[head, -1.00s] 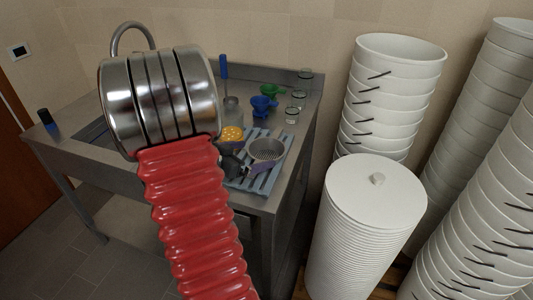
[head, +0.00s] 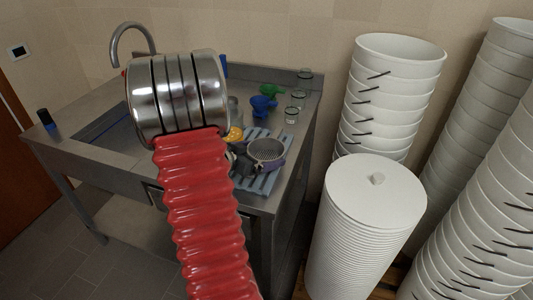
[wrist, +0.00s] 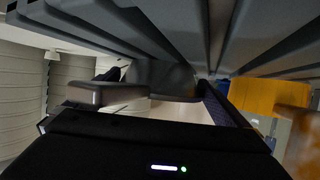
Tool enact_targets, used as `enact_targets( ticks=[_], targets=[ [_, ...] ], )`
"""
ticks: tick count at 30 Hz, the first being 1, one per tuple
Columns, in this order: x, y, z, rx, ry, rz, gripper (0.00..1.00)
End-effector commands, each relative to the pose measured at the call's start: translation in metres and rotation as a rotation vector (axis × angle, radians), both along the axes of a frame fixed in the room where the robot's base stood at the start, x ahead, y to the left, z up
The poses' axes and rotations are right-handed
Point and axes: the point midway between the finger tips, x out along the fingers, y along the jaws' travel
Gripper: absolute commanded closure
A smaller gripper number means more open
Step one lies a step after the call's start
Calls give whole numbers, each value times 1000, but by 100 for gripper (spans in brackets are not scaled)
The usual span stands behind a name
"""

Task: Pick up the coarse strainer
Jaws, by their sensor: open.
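A strainer with a grey mesh bowl and a purple rim (head: 267,151) sits on the blue-grey slatted rack (head: 262,184) on the counter. A yellow strainer (head: 236,134) lies just left of it, partly hidden by my arm; it shows as a yellow shape at the right of the wrist view (wrist: 262,96). I cannot tell for sure which is the coarse one. My gripper (head: 246,163) is open, low over the rack at the left side of the purple-rimmed strainer. A purple edge (wrist: 222,108) shows close to the fingers in the wrist view. Contact cannot be made out.
Blue funnels (head: 262,105), a green funnel (head: 270,90) and several glass jars (head: 291,115) stand behind the rack. The sink (head: 108,128) is at left. Tall stacks of white buckets (head: 395,95) and a lidded white stack (head: 370,225) stand to the right of the counter.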

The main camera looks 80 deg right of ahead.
Motion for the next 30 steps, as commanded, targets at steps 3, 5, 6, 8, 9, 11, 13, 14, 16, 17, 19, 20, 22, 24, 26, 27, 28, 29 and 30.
enact_targets(
  ticks=[3, 5, 6, 8, 9, 11, 13, 14, 16, 17, 19, 20, 22, 24, 26, 27, 28, 29, 30],
  targets=[
    [0, 0, 0, 0, 0, 0, 0],
    [0, 0, 0, 0, 0, 0, 0],
    [0, 0, 0, 0, 0, 0, 0],
    [0, 0, 0, 0, 0, 0, 0],
    [0, 0, 0, 0, 0, 0, 0],
    [0, 0, 0, 0, 0, 0, 0],
    [0, 0, 0, 0, 0, 0, 2],
    [0, 0, 0, 0, 0, 0, 4],
    [0, 0, 0, 0, 0, 0, 9],
    [0, 0, 0, 0, 0, 0, 11],
    [0, 0, 0, 0, 0, 0, 16],
    [0, 0, 0, 0, 0, 0, 18],
    [0, 0, 0, 0, 0, 0, 23],
    [0, 0, 0, 0, 0, 0, 28],
    [0, 0, 1, -1, 0, 0, 31],
    [0, 0, 1, -1, 0, 0, 31],
    [0, 0, 1, -1, 0, 0, 31],
    [0, 0, 1, -1, 0, 0, 31],
    [0, 0, 1, -1, 0, 0, 31]
  ],
)
